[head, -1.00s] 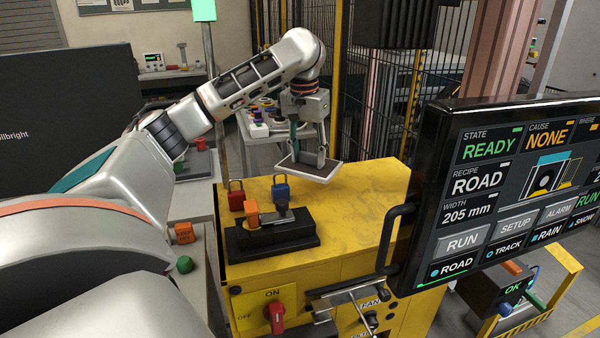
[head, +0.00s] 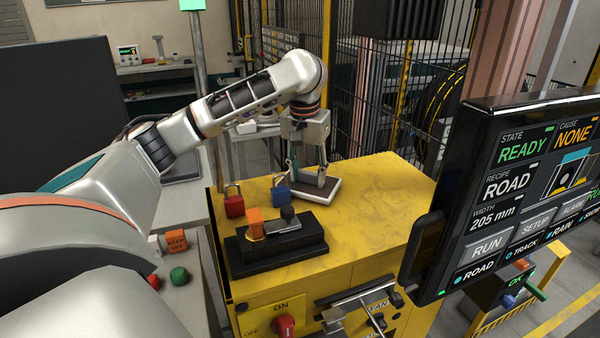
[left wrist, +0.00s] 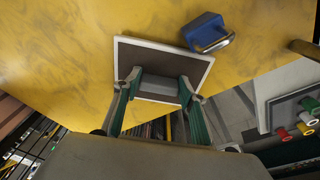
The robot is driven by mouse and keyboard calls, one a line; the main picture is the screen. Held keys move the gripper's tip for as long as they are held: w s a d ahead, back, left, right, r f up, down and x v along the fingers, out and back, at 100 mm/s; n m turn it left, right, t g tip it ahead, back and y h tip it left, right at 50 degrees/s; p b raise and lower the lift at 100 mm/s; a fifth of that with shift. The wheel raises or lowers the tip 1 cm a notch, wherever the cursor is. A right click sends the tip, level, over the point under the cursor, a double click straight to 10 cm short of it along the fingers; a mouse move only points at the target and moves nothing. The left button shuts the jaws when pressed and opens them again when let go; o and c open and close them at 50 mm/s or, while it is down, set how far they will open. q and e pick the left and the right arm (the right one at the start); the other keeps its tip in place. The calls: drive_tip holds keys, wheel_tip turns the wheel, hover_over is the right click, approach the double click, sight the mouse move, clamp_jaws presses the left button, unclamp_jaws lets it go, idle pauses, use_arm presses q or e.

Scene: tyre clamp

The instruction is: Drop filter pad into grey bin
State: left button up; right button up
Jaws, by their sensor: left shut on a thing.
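The filter pad (head: 328,193) is a flat, dark square plate with a pale rim. It is over the back left part of the yellow cabinet top in the head view; whether it touches the top I cannot tell. My left gripper (head: 308,178) points down and is shut on the pad's middle. In the left wrist view the pad (left wrist: 195,58) shows with both green-sided fingers (left wrist: 160,85) on a grey raised block at its centre. I cannot make out a grey bin in either view. My right gripper is not in view.
The yellow cabinet (head: 385,190) carries a red padlock (head: 234,205), a blue padlock (head: 281,192) close to the pad, and a black block with an orange piece (head: 255,222). A control screen (head: 530,190) stands at right. Mesh fencing (head: 350,80) is behind. The cabinet's right top is clear.

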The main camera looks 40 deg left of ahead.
use_arm(q)
drive_tip(key=shift+d+f, duration=0.15)
drive_tip(key=shift+f, duration=0.25)
drive_tip(key=o, duration=1.1)
drive_tip(key=shift+o, duration=0.2)
